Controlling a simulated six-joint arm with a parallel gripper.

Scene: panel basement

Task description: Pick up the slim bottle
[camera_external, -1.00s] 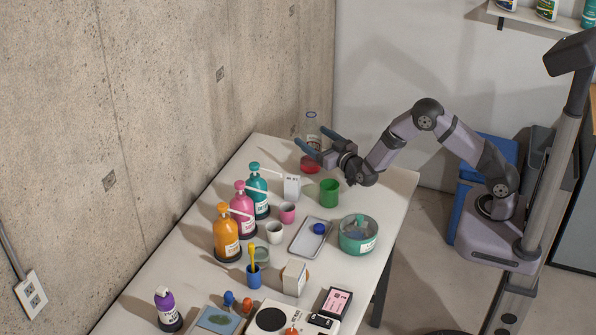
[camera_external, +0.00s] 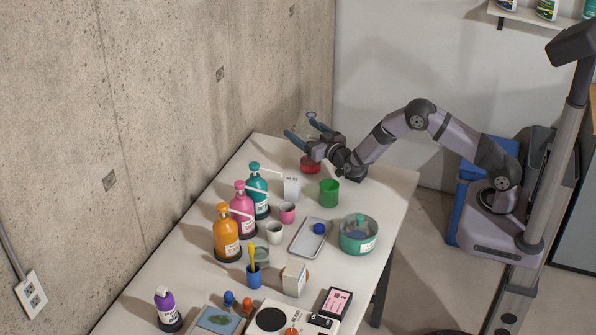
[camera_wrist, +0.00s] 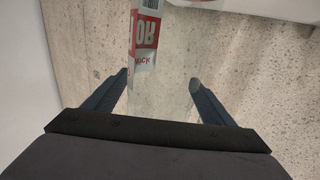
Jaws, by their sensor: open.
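The slim bottle (camera_external: 303,130) is clear, with a red lower part, and stands at the far end of the table. My gripper (camera_external: 299,125) is around its height there, its two blue fingers spread and partly covering it. In the wrist view, a clear body with a white and red label (camera_wrist: 147,38) lies ahead of and between the open fingers (camera_wrist: 160,82). It looks see-through, so its outline and its distance from the fingers are hard to tell. No grip on it shows.
Teal (camera_external: 256,190), pink (camera_external: 242,212) and orange (camera_external: 226,235) pump bottles line the left side. A concrete wall (camera_external: 150,110) runs along the left.

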